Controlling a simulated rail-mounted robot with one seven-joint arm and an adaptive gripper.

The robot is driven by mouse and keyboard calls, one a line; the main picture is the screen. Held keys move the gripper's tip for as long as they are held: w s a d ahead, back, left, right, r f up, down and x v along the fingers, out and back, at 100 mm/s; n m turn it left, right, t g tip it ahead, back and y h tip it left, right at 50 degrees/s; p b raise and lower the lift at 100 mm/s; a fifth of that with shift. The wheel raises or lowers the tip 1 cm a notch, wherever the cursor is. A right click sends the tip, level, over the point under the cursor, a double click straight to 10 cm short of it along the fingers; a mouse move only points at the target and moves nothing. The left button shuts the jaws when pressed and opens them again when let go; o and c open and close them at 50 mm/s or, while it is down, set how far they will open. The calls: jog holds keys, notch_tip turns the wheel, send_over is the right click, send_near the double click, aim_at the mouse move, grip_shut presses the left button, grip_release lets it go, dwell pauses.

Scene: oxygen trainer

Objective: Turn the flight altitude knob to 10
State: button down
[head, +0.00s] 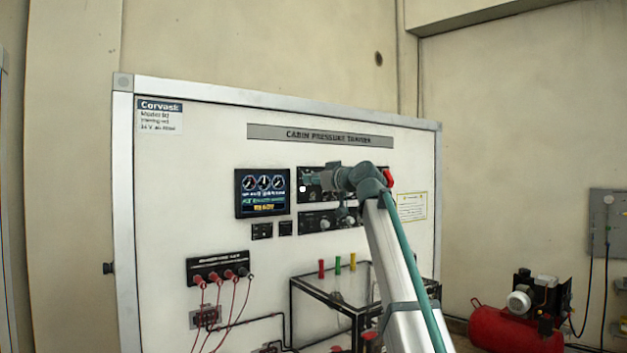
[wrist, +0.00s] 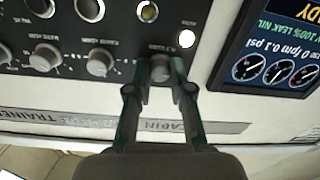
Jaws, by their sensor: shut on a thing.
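My gripper (wrist: 160,72) reaches to the dark upper control panel (head: 340,196) on the upright trainer board. In the wrist view, which is upside down, its two fingers are shut on a grey round knob (wrist: 160,69), one on each side. This is the knob of its row nearest the display; I take it to be the flight altitude knob, but its lettering is too small to read surely. The pointer and the scale setting cannot be made out. In the head view my gripper (head: 308,179) covers the knob.
Other knobs (wrist: 101,62) sit close by in the same row. A white lit round indicator (wrist: 187,38) is next to the held knob. The gauge display (head: 263,193) is left of the panel in the head view. A second knob panel (head: 318,223) lies below.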

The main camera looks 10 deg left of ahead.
jog(key=shift+m, duration=0.3)
jog(key=shift+m+b, duration=1.3)
jog(key=shift+m, duration=2.8)
jog(key=c, duration=1)
grip_release()
jog(key=shift+c, duration=0.2)
jog(key=shift+s+d, duration=0.1)
jog(key=v, duration=1.1)
jog(key=shift+s+d+f, duration=0.15)
jog(key=shift+s+d, duration=0.1)
jog(key=shift+s, duration=0.05)
